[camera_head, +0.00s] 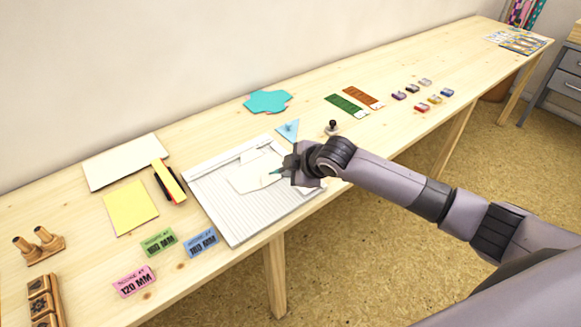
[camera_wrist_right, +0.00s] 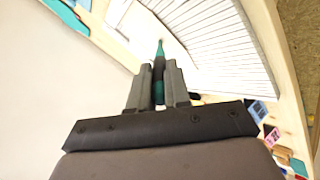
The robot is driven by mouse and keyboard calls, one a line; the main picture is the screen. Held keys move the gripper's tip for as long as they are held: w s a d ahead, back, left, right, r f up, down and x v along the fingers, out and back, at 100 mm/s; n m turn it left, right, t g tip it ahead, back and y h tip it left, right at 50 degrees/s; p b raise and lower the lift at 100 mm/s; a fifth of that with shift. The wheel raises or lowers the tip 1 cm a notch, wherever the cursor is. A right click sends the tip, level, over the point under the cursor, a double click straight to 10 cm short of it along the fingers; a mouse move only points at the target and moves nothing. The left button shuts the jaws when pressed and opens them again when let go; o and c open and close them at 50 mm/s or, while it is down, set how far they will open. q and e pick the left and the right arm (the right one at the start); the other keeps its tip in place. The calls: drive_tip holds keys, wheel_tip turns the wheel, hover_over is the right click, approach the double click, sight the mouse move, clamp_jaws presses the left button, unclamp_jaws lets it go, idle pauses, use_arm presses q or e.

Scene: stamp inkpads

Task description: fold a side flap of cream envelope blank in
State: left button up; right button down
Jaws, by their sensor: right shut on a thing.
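The cream envelope blank (camera_head: 250,180) lies on the ridged white scoring board (camera_head: 236,228), with a pointed flap towards the back. My right gripper (camera_head: 288,171) is over the blank's right part and hides some of it. It is shut on a slim teal and black tool (camera_wrist_right: 159,68), whose pointed teal tip (camera_head: 275,172) reaches out over the blank. I cannot tell whether the tip touches the paper. In the right wrist view the tool lies between the two fingers, with white paper (camera_wrist_right: 138,24) beyond its tip. My left gripper is not in view.
A blue triangle (camera_head: 288,130) and a black-knobbed stamp (camera_head: 332,128) stand near the board's back right. A teal blank (camera_head: 267,101) lies behind. Green, blue and pink label cards (camera_head: 134,282) lie in front at left. A yellow sheet (camera_head: 130,208) lies left of the board.

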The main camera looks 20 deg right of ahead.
drive_tip(key=shift+f, duration=0.5)
drive_tip(key=shift+r, duration=0.15)
wheel_tip(320, 180, up, 2)
drive_tip(key=shift+r+p, duration=0.25)
drive_tip(key=shift+p, duration=0.85)
drive_tip(key=shift+w+r, duration=0.1)
drive_tip(key=shift+r, duration=2.1)
